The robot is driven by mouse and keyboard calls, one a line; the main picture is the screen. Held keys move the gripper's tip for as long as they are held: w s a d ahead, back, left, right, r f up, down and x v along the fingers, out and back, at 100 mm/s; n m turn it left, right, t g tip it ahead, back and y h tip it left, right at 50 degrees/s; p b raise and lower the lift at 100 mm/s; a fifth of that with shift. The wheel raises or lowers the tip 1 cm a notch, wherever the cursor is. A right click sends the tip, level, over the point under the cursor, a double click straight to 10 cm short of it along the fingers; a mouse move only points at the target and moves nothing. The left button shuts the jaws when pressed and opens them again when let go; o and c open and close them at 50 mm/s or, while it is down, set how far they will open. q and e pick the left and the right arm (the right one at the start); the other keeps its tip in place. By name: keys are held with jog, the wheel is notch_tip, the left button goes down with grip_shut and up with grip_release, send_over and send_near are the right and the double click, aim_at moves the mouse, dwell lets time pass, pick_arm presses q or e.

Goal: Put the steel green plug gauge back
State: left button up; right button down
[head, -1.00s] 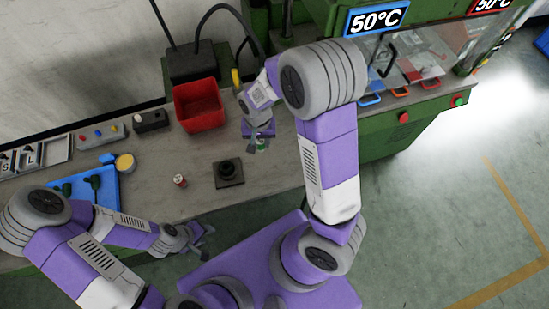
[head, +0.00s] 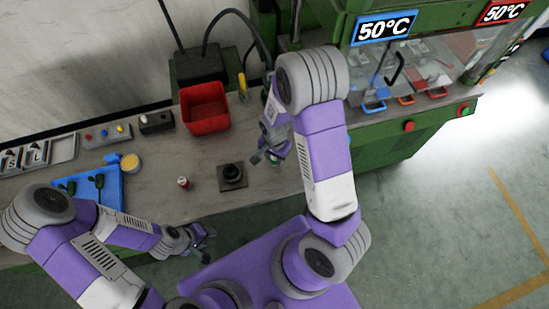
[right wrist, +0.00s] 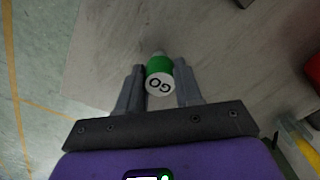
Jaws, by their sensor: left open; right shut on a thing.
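The steel plug gauge with a green band (right wrist: 160,66) is between the fingers of my right gripper (right wrist: 160,90), which is shut on it. Its white end marked GO faces the wrist camera. In the head view my right gripper (head: 271,158) is above the bench, right of a black round holder on a square base (head: 232,174). Only a little of the green gauge shows there. My left gripper (head: 203,240) is open and empty by the front edge of the bench.
A red bin (head: 205,108) stands behind. A blue tray (head: 113,190) with green-handled things lies at left. The green press (head: 440,115) is at right.

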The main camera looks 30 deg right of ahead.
jog(key=shift+f, duration=0.55)
jog(key=shift+f, duration=0.1)
jog(key=c, duration=0.8)
grip_release()
jog(key=shift+o, duration=0.2)
